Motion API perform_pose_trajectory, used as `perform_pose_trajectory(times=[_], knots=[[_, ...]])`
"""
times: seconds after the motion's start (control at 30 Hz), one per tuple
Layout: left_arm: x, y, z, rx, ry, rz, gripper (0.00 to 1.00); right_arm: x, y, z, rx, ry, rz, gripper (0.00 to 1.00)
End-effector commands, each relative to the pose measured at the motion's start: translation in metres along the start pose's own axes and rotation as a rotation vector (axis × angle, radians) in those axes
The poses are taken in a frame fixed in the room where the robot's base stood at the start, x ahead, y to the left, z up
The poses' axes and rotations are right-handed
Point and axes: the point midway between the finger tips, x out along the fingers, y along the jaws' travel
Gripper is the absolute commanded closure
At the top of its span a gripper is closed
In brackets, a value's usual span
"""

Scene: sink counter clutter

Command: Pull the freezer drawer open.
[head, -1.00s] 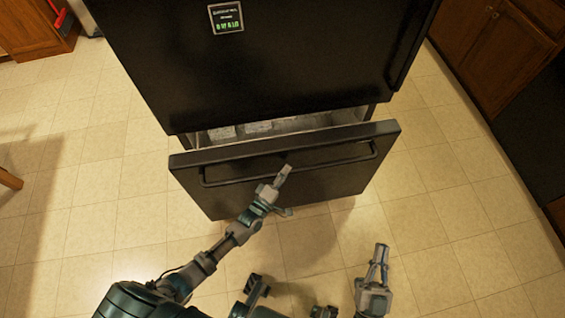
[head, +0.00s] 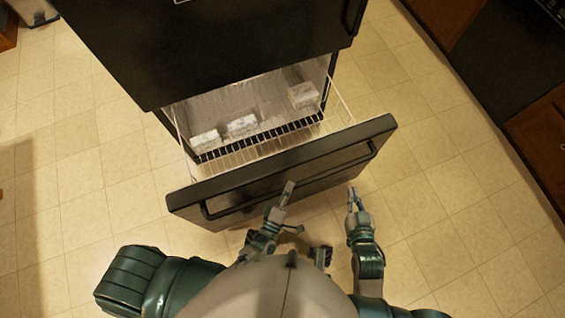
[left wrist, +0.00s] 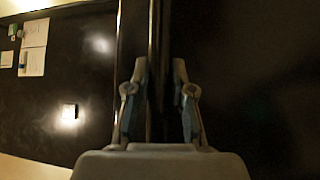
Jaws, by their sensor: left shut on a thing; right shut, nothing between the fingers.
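The black freezer drawer (head: 290,165) stands well out from the fridge body in the head view, with its wire basket (head: 240,155) showing behind the front panel. Its long bar handle (head: 335,168) runs across the front. My left gripper (head: 287,190) is at the middle of the handle and shut on it. In the left wrist view the handle (left wrist: 155,65) runs between the two fingers of my left gripper (left wrist: 160,110). My right gripper (head: 353,195) is shut and empty, in front of the drawer's right part and apart from the handle.
Several pale packages, such as one white block (head: 242,125), lie inside the freezer. The black fridge door (head: 200,45) is above. Wooden cabinets (head: 540,130) stand at the right. Tiled floor (head: 90,170) is clear on both sides.

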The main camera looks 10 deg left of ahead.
Motion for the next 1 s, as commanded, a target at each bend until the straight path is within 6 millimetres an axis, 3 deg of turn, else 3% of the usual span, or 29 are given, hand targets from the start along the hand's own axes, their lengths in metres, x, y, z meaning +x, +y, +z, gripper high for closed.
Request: perform_pose_trajectory(times=[0.23, 0.7, 0.73, 0.8, 1.0], knots=[[-0.019, 0.0, 0.016, 0.001, -0.003, -0.013, 1.0, -0.001, 0.001, 0.005, 0.001, -0.028, 0.002, 1.0], [-0.022, 0.0, 0.02, 0.003, -0.005, -0.014, 1.0, -0.001, 0.002, 0.006, 0.001, -0.035, 0.002, 1.0], [-0.022, 0.0, 0.02, 0.003, -0.005, -0.014, 0.7, -0.001, 0.002, 0.006, 0.001, -0.035, 0.002, 1.0], [-0.022, 0.0, 0.02, 0.002, -0.004, -0.013, 0.53, -0.001, 0.002, 0.006, 0.001, -0.035, 0.002, 1.0], [-0.021, 0.002, 0.02, 0.002, -0.003, -0.008, 0.52, -0.001, 0.002, 0.006, 0.001, -0.033, 0.002, 1.0]])
